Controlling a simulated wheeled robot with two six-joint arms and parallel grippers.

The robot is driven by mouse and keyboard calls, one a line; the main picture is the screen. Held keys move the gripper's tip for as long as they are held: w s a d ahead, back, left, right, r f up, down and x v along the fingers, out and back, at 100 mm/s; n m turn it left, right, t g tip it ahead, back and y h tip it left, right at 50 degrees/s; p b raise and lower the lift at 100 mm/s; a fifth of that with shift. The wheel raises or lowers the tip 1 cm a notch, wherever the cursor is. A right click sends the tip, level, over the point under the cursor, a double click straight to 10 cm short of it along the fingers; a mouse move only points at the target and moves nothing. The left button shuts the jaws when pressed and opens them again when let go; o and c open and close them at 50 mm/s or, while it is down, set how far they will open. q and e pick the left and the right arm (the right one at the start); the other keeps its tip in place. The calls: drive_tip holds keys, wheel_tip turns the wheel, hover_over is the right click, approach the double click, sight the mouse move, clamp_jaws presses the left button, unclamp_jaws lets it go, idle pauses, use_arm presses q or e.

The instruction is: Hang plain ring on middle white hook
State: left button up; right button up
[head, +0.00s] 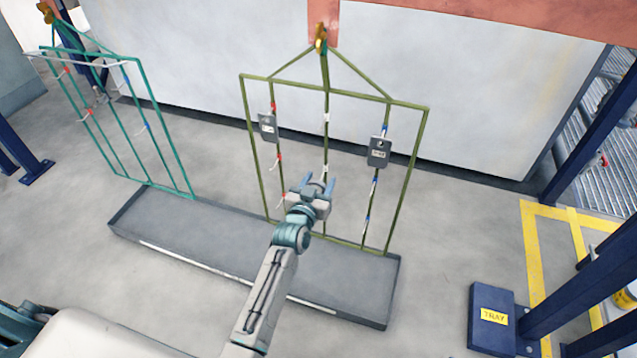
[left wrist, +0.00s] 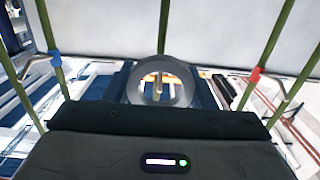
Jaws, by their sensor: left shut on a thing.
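The plain ring (left wrist: 186,88) is grey and round with an open centre. My left gripper (head: 317,186) is shut on it, in front of the lower middle of the olive rack (head: 424,130). In the left wrist view the ring stands in front of the middle bar, and part of a rod shows through its hole. I cannot tell whether that rod is a hook or touches the ring. The middle bar has white marks, an upper one (head: 326,118) and one just above the gripper (head: 324,168). My right gripper is not in view.
Grey tags hang on the red-marked left bar (head: 268,127) and the blue-marked right bar (head: 379,151). A long grey tray (head: 350,318) lies under the racks. A teal rack (head: 165,135) hangs at left. Blue posts stand at right. Floor in front of the tray is clear.

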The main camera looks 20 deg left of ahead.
sight(325, 174)
use_arm(q)
drive_tip(key=shift+w, duration=0.3)
drive_tip(key=shift+w, duration=0.5)
drive_tip(key=shift+w+f, duration=0.15)
drive_tip(key=shift+w, duration=0.1)
drive_tip(key=shift+w+f, duration=0.2)
drive_tip(key=shift+w, duration=0.15)
idle(0.4)
drive_tip(key=shift+w+f+b, duration=0.2)
drive_tip(key=shift+f+b, duration=0.1)
drive_tip(key=shift+b, duration=0.15)
idle(0.4)
